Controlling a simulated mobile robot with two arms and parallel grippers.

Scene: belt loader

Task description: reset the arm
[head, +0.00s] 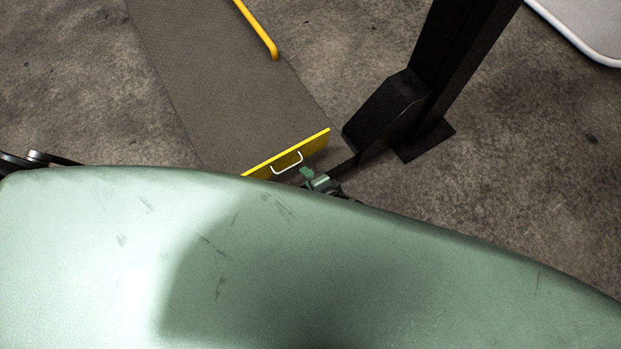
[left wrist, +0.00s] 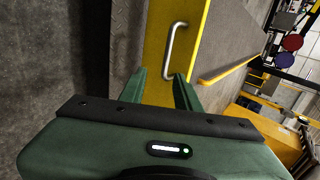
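My left gripper (head: 314,181) is partly hidden behind the large green surface in the foreground of the head view. It is beside the yellow end panel (head: 262,166), just right of and below its pale U-shaped handle (head: 288,164). In the left wrist view, the two green fingers of this gripper (left wrist: 160,88) are apart with nothing held between them. The metal handle (left wrist: 173,45) on the yellow panel (left wrist: 155,45) shows beyond the fingertips; I cannot tell whether they touch it. My right gripper is not seen.
The grey ramp-like surface (head: 190,60) behind the panel has a yellow rail (head: 258,30). A black post (head: 450,60) with a foot plate stands close right of the panel. A pale rounded edge (head: 585,30) is at top right. Bare floor (head: 530,150) lies to the right.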

